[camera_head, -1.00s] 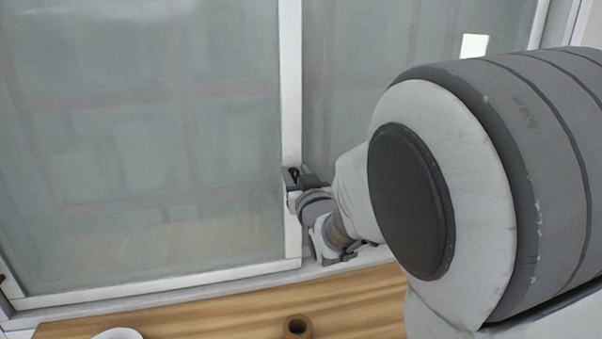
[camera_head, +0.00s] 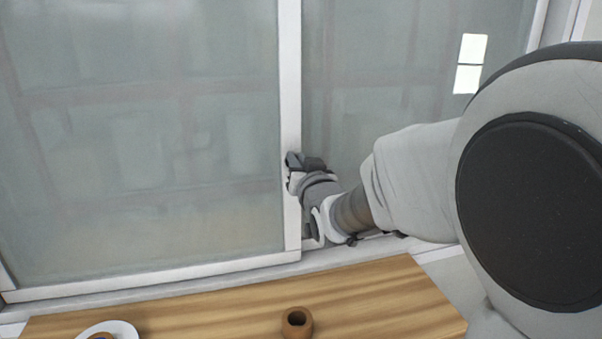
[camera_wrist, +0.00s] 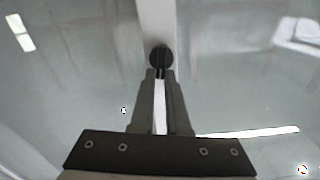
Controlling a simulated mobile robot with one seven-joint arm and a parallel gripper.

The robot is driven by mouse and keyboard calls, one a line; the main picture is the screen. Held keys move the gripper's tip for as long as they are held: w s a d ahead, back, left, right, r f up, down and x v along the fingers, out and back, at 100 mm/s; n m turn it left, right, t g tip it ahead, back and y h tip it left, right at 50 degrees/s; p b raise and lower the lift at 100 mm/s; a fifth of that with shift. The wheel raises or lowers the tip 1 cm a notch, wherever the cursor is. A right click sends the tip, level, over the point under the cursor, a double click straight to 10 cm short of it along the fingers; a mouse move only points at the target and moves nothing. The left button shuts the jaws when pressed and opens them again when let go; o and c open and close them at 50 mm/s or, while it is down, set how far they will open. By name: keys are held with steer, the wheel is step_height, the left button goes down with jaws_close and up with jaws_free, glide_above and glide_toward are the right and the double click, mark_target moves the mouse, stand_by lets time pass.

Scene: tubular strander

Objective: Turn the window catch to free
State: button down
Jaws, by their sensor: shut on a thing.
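The window catch (camera_wrist: 160,57) is a dark round piece on the white vertical window bar (camera_wrist: 157,20) in the wrist view. My gripper (camera_wrist: 160,74) is shut on the catch, with the fingertips close together at its lower part. In the head view my gripper (camera_head: 291,170) is at the white bar (camera_head: 291,90) between the two panes, and it hides most of the catch there. I cannot tell the catch's exact angle.
A wooden table (camera_head: 370,305) stands below the window. A brown cup (camera_head: 297,322) and a white plate (camera_head: 112,331) are at its front edge. Frosted panes (camera_head: 150,130) lie on both sides of the bar. My arm fills the right side.

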steer(key=m+b, duration=0.3)
steer(key=b, duration=0.1)
steer(key=m+b, duration=0.3)
steer(key=b, duration=0.2)
steer(key=d+f+m+b, duration=0.1)
steer(key=m+b, duration=0.2)
steer(key=b, duration=0.2)
steer(key=shift+w+d+m, duration=0.1)
steer(key=shift+w+m, duration=0.05)
steer(key=shift+m, duration=0.15)
steer(key=c, duration=0.9)
jaws_free()
steer(key=b+v, duration=0.1)
steer(key=v, duration=1.6)
